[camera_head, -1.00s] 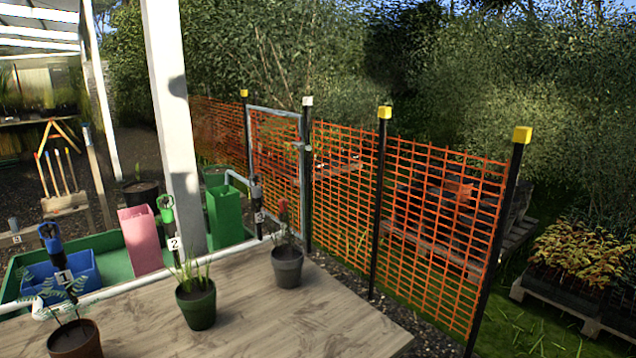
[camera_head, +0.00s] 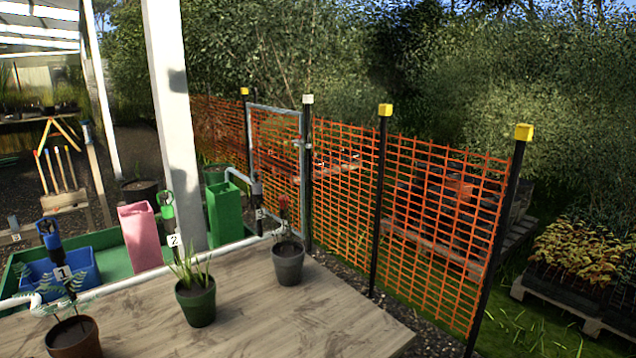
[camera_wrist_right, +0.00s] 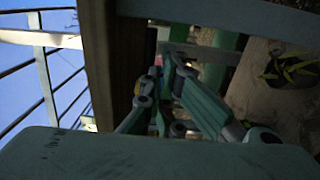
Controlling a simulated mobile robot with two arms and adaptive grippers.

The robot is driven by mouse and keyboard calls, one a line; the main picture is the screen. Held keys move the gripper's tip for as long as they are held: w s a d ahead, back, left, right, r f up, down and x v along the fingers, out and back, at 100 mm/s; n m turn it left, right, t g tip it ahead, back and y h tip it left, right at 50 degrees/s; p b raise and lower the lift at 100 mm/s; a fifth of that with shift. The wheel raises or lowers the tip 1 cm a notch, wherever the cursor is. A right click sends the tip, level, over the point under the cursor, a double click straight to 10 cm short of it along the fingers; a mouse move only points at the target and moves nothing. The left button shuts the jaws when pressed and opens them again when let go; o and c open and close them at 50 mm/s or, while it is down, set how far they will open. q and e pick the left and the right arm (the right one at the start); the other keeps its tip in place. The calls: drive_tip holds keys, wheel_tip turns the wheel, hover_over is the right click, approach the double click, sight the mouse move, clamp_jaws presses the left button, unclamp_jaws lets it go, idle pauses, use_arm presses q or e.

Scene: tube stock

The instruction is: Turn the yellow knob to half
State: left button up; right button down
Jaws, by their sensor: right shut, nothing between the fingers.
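I cannot make out a yellow knob in the head view. A blue-topped valve marked 1 (camera_head: 50,238), a green-topped valve marked 2 (camera_head: 167,210) and a dark valve marked 3 (camera_head: 258,195) stand along a white pipe (camera_head: 110,288). No gripper shows in the head view. My right gripper (camera_wrist_right: 163,72) shows dimly in the right wrist view, shut with nothing held. A small orange-yellow patch lies by its tips, too dark to identify. My left gripper is out of view.
Three potted plants stand on a wooden table (camera_head: 260,325). Behind are a blue bin (camera_head: 85,268), a pink bin (camera_head: 139,238) and a green bin (camera_head: 224,213). A white post (camera_head: 168,100) rises behind the pipe. An orange mesh fence (camera_head: 435,230) closes the right side.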

drive_tip(key=v, duration=0.6)
drive_tip(key=shift+d, duration=0.25)
drive_tip(key=shift+w+p, duration=0.15)
drive_tip(key=shift+p, duration=0.15)
drive_tip(key=w+a+m, duration=0.1)
drive_tip(key=m, duration=0.1)
drive_tip(key=w+a+m+p, duration=0.1)
drive_tip(key=w+m, duration=0.1)
drive_tip(key=w+a+m+p, duration=0.1)
drive_tip(key=m, duration=0.1)
drive_tip(key=shift+w+a+r, duration=0.15)
drive_tip(key=shift+a+r, duration=0.2)
drive_tip(key=shift+a, duration=0.05)
drive_tip(key=shift+r, duration=0.15)
idle(0.4)
